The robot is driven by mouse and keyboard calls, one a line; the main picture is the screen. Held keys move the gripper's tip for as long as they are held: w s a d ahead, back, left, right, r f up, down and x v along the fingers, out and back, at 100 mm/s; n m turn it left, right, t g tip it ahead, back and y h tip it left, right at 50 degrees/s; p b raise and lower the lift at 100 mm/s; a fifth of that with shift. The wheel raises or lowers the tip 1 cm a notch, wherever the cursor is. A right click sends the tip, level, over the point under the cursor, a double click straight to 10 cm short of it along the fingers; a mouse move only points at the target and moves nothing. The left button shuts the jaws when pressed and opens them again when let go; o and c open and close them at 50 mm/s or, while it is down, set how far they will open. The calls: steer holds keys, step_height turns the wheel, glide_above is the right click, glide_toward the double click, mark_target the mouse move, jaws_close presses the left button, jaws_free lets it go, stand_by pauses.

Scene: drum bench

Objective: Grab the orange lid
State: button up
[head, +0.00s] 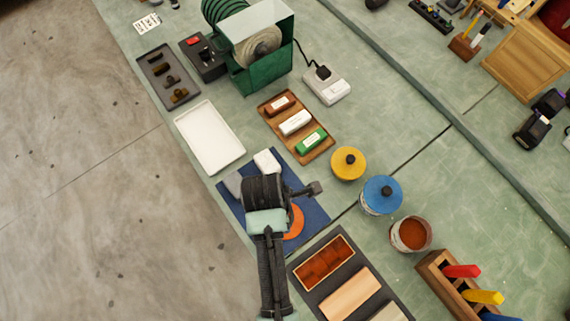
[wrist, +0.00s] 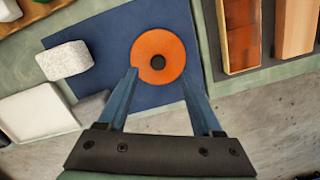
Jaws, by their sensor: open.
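The orange lid (wrist: 172,47) is a flat disc with a dark knob (wrist: 158,62) at its middle. It lies on a dark blue mat (wrist: 105,32). In the head view the lid (head: 296,222) is partly hidden behind my arm and gripper. My gripper (wrist: 162,75) is open and empty. In the wrist view its two blue fingers point at the lid, the left tip overlapping the lid's lower left edge and the right tip just past its right side. I cannot tell how high the fingers are above the lid.
A white block (head: 266,162) and a grey block (head: 233,184) sit on the mat's far side. A white tray (head: 209,166) lies beyond. The yellow-lidded tin (head: 348,170), blue-lidded tin (head: 382,203) and open tin (head: 411,234) stand to the right. A dark tray of wooden blocks (head: 350,294) is nearer.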

mark_target(298, 224)
steer(key=shift+w+d+f+p, duration=0.1)
steer(key=shift+d+f+p, duration=0.1)
steer(key=shift+f, duration=1.05)
steer(key=shift+w+d+f+p, duration=0.1)
steer(key=shift+f+p, duration=0.1)
steer(key=shift+f, duration=1.05)
steer(key=shift+c, duration=0.4)
jaws_close()
